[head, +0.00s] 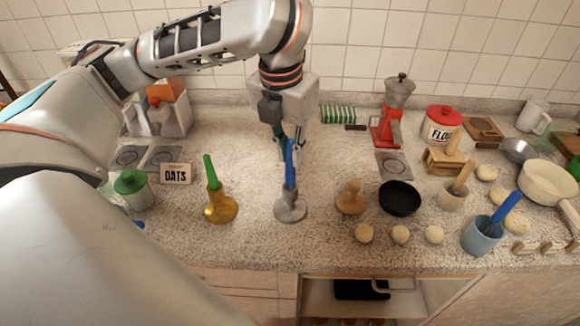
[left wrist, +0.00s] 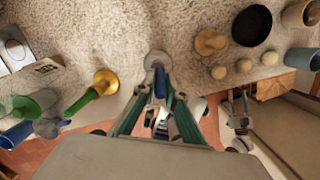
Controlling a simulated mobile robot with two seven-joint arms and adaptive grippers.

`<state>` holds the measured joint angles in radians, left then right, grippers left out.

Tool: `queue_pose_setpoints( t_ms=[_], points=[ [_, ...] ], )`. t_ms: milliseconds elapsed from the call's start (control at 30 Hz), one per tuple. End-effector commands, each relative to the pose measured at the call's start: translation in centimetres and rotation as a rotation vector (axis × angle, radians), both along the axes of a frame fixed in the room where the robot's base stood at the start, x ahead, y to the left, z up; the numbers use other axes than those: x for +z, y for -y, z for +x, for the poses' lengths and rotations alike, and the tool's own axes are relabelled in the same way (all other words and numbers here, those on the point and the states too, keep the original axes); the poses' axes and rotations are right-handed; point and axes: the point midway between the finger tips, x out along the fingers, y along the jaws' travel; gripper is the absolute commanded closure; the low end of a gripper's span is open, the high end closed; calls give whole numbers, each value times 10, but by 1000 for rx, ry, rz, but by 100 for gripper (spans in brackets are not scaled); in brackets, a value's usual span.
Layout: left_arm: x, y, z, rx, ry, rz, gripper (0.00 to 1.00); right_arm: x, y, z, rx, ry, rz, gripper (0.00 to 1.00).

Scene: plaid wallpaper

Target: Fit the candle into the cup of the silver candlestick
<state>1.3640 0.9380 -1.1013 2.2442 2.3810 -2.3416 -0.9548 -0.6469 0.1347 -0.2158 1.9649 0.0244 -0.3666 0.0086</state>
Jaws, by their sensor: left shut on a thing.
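My left gripper (head: 290,137) is shut on a blue candle (head: 289,168), which it holds nearly upright. The silver candlestick (head: 290,211) stands on the counter directly below. The candle's lower end appears at the candlestick's cup; I cannot tell whether it is inside or just above. In the left wrist view the candle (left wrist: 160,86) shows between the fingers (left wrist: 158,108), with the candlestick (left wrist: 157,60) beyond its end. The cup's opening is hidden. A grey jointed part that looks like my right gripper (left wrist: 238,112) shows small in the left wrist view; its fingers are unclear.
A gold candlestick (head: 221,209) with a green candle (head: 210,170) stands to the left. A wooden piece (head: 350,200), a black bowl (head: 400,198) and several dough balls (head: 400,234) lie to the right. The counter's front edge is close to the silver candlestick.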

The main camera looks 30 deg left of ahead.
Motion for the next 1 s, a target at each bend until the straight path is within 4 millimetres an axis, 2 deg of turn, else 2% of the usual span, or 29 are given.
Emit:
queue_pose_setpoints(
  t_ms=[233,700,733,800,1000],
  points=[
    [-33,0,-1,-2,-3,0,100,-11,2,0,3,0,-4,60],
    [-39,0,0,0,-2,1,100,-14,4,-2,1,-7,-8,60],
    [-39,0,0,0,-1,0,83,-14,4,-2,1,-8,-8,60],
    [-39,0,0,0,-1,1,72,-14,4,-2,1,-8,-9,60],
    [-39,0,0,0,-1,1,72,-14,4,-2,1,-8,-9,60]
  ],
)
